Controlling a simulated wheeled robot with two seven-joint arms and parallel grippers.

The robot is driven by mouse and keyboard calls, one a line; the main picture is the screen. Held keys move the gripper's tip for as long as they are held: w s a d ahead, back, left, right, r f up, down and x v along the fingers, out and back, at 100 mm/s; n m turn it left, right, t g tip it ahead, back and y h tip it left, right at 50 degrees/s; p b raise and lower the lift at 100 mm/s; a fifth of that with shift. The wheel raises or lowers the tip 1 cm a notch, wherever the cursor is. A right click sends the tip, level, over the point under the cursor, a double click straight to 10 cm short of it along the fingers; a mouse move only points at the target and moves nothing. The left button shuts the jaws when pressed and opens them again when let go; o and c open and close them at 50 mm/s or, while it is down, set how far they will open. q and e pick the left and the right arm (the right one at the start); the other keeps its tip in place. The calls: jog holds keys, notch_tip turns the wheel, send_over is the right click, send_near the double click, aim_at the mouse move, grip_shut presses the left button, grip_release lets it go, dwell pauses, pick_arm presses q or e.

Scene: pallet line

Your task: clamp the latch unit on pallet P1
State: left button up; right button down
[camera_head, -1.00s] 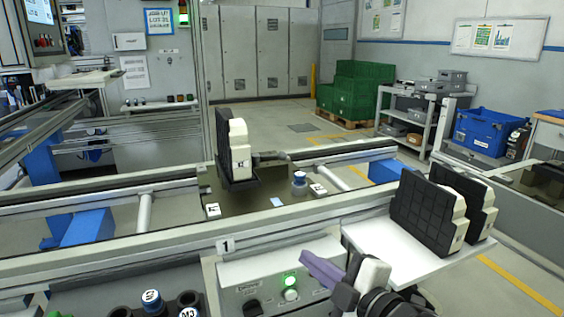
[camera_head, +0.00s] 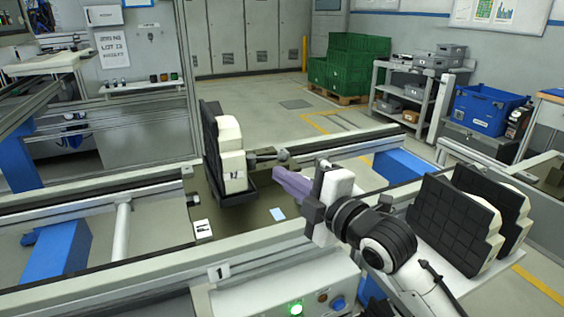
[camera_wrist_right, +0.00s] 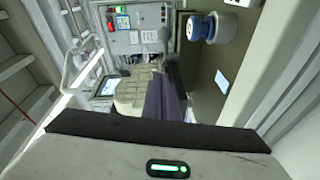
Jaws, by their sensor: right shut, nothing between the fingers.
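The latch unit (camera_head: 231,150), a white block with a black ribbed back, stands upright in a dark holder on pallet P1 (camera_head: 250,217), an olive plate on the rail line. A grey clamp-like part (camera_head: 269,156) lies right of the unit. My right gripper (camera_head: 282,180) has purple fingers that are shut and empty, over the pallet's right side, pointing toward the unit and apart from it. The fingers (camera_wrist_right: 165,100) also show in the right wrist view, beside the pale latch unit (camera_wrist_right: 130,92). A blue-and-white knob-like part (camera_wrist_right: 222,26) stands on the pallet. My left gripper is out of view.
Two more black-backed white units (camera_head: 470,215) stand on a white shelf at the right, close to my right arm. The front rail (camera_head: 150,268) runs between me and the pallet. A green-lit control box (camera_head: 270,297) sits below it.

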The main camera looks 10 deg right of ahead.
jog(key=x, duration=0.5)
jog(key=shift+w+a, duration=0.2)
jog(key=shift+w, duration=0.1)
jog(key=shift+w+d+f, duration=0.1)
jog(key=shift+w+d, duration=0.25)
jog(key=shift+d, duration=0.25)
jog(key=shift+w+d+f, duration=0.15)
jog(key=shift+w+d, duration=0.15)
jog(key=shift+d, duration=0.3)
jog(key=shift+w+d+f, duration=0.1)
jog(key=shift+w+d, duration=0.25)
jog(key=shift+d, duration=0.1)
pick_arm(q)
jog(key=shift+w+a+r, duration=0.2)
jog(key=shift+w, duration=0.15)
pick_arm(e)
jog(key=shift+d, duration=0.1)
jog(key=shift+w+d, duration=0.1)
jog(key=shift+w, duration=0.05)
